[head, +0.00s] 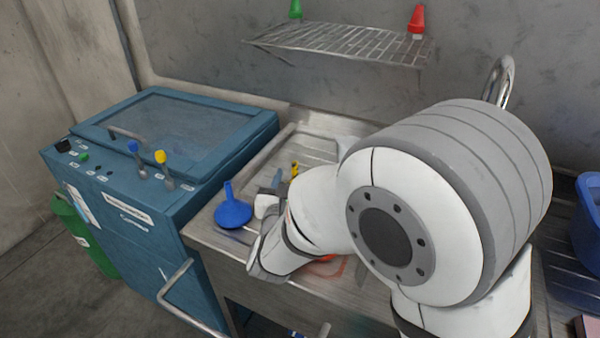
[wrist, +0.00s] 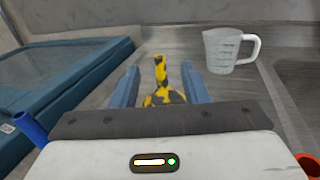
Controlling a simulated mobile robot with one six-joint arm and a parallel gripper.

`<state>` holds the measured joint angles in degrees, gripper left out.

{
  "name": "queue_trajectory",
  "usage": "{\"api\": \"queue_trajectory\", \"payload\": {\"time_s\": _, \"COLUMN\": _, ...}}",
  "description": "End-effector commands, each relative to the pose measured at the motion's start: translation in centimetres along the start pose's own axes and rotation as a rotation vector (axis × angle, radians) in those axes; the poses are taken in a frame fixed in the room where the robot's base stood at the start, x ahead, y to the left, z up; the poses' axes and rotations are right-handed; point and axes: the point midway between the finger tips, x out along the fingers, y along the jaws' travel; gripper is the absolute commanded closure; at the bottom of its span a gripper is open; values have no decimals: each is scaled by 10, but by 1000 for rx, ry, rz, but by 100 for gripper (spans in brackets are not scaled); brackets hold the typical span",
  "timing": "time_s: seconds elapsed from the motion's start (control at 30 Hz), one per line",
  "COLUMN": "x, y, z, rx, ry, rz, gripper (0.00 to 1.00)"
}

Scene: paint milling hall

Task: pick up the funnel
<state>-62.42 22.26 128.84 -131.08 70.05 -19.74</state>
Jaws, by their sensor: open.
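A blue funnel (head: 233,212) stands spout up on the steel counter, left of my gripper (head: 283,180). Its blue spout (wrist: 30,129) shows at the left edge of the wrist view. A yellow and black striped thing (wrist: 160,92), with a narrow upright stem and a wider base like a funnel's, stands ahead of my gripper (wrist: 159,70). It appears between the two blue-grey fingers, which are open and apart from it at the stem. Its lower part is hidden by my gripper body. In the head view only a bit of its yellow (head: 295,169) shows.
A clear measuring jug (wrist: 230,50) stands beyond the right finger. An orange-red thing (wrist: 310,163) is at lower right. A blue machine (head: 130,200) with levers borders the counter on the left. A wire shelf (head: 345,42) hangs above; a blue bin (head: 588,225) is far right.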

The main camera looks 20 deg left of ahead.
Motion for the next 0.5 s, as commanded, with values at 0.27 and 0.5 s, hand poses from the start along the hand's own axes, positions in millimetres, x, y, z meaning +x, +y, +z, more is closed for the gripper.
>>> {"api": "queue_trajectory", "payload": {"time_s": 0.27, "x": 20, "y": 0, "z": 0, "rx": 0, "ry": 0, "rz": -2, "gripper": 59}}
{"api": "queue_trajectory", "payload": {"time_s": 0.5, "x": 51, "y": 3, "z": -4, "rx": -1, "ry": 0, "rz": 2, "gripper": 59}}
